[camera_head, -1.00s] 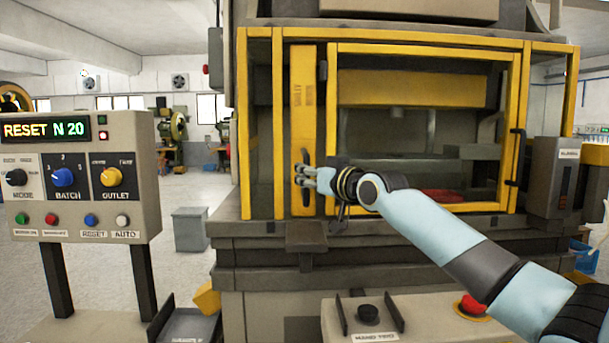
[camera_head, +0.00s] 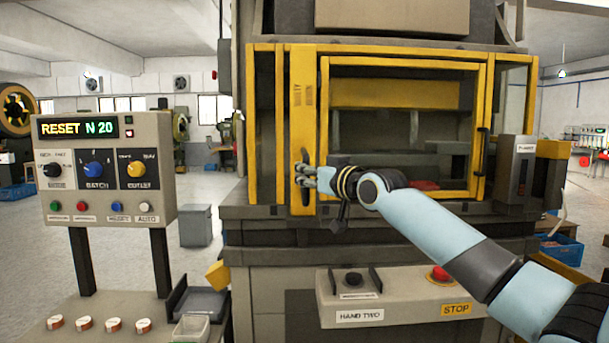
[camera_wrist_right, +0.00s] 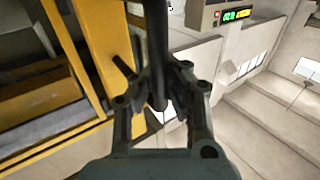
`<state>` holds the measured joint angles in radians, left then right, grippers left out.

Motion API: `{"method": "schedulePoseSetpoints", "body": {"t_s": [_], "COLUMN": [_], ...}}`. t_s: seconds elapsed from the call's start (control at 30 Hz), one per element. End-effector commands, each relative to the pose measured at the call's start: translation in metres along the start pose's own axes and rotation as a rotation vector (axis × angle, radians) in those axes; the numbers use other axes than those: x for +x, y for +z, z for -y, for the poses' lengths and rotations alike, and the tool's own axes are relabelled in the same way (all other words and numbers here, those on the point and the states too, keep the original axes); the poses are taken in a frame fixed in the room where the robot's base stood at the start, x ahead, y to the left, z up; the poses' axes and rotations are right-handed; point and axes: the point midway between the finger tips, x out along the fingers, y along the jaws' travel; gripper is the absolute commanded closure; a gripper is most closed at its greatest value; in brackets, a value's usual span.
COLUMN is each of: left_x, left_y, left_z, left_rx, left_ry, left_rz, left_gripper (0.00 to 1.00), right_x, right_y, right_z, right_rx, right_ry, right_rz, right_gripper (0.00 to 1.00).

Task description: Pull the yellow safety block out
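The yellow safety block (camera_head: 303,110) is a tall upright yellow bar with faint lettering and a dark handle, at the left of the press's yellow-framed front. Its top overlaps the frame and its foot hangs over the ledge's front, so it stands out in front of the frame. My right gripper (camera_head: 306,177) is at the handle. In the right wrist view the dark handle (camera_wrist_right: 158,60) runs between the fingers (camera_wrist_right: 160,105), which are closed around it. The exact contact is partly hidden. My left gripper is not in view.
The press ledge (camera_head: 265,212) is below the block. A hand-control box (camera_head: 410,305) with a red stop button sits in front. A control panel (camera_head: 106,170) stands at left, with a grey bin (camera_head: 195,226) on the floor. Open floor shows between panel and press.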

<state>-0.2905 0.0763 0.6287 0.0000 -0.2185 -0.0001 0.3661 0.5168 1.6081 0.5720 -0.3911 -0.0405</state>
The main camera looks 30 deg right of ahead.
Motion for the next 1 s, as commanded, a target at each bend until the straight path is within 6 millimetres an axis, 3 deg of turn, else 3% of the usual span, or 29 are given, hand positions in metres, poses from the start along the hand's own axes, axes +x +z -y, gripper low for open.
{"method": "schedulePoseSetpoints", "body": {"t_s": [0.03, 0.3, 0.43, 0.67, 1.0], "left_x": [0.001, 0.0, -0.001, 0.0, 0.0], "left_y": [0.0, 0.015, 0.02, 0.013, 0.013], "left_z": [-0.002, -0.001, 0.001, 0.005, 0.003], "left_rx": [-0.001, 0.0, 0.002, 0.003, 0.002], "left_ry": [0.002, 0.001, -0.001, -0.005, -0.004], "left_rz": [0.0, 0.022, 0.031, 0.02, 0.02], "left_gripper": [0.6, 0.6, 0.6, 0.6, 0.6], "right_x": [-0.001, -0.001, -0.001, -0.01, -0.077], "right_y": [0.008, 0.005, 0.004, 0.004, 0.006], "right_z": [0.001, 0.001, 0.001, -0.001, -0.001], "right_rx": [0.006, 0.005, 0.004, 0.0, -0.008], "right_ry": [-0.001, -0.001, -0.001, 0.0, 0.001], "right_rz": [0.015, 0.009, 0.008, 0.008, 0.013], "right_gripper": [0.93, 0.62, 0.62, 0.62, 0.62]}}
